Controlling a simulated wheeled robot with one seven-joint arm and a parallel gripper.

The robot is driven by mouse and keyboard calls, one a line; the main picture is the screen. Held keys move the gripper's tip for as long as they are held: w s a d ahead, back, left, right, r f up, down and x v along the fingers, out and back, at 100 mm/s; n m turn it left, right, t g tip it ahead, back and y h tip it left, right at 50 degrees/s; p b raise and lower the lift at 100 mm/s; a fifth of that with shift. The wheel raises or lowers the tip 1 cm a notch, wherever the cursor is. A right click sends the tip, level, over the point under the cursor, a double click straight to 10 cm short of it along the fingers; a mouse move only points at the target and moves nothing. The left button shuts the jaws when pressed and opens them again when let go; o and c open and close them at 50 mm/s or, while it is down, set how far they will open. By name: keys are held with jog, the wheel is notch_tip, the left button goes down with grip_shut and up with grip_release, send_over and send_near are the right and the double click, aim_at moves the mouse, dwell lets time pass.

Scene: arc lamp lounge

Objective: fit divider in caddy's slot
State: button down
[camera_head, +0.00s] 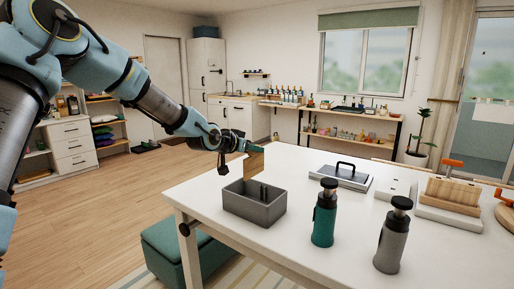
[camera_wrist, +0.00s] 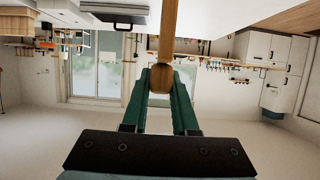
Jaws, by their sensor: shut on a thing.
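The caddy (camera_head: 240,207) is a dark grey open box on the white table, near its left edge in the head view. Dark upright ribs stand inside it, toward its right side; the slot between them is too small to make out. The divider (camera_head: 255,161) is a thin tan wooden panel, roughly upright, behind and above the caddy's far rim. It looks apart from the caddy. My gripper (camera_head: 249,147) is shut on the divider's upper part. In the wrist view the green fingers (camera_wrist: 163,78) pinch the divider's edge (camera_wrist: 168,38).
A green bottle (camera_head: 324,220) and a grey bottle (camera_head: 392,243) stand to the right of the caddy. A flat grey piece with a black handle (camera_head: 341,177) lies behind them. White blocks and a wooden rack (camera_head: 452,191) stand farther right. A teal bench (camera_head: 180,248) is at the table's left.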

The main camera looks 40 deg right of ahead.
aim_at(263, 166)
jog(key=shift+f+b, duration=2.35)
jog(key=shift+f, duration=0.6)
jog(key=shift+f+b, duration=2.95)
jog(key=shift+f, duration=0.55)
jog(key=c, duration=0.6)
grip_release()
jog(key=shift+a, duration=0.1)
jog(key=b+v, duration=0.1)
jog(key=v, duration=0.9)
jog(key=shift+a+r, duration=0.2)
jog(key=shift+a, duration=0.05)
jog(key=shift+s, duration=0.1)
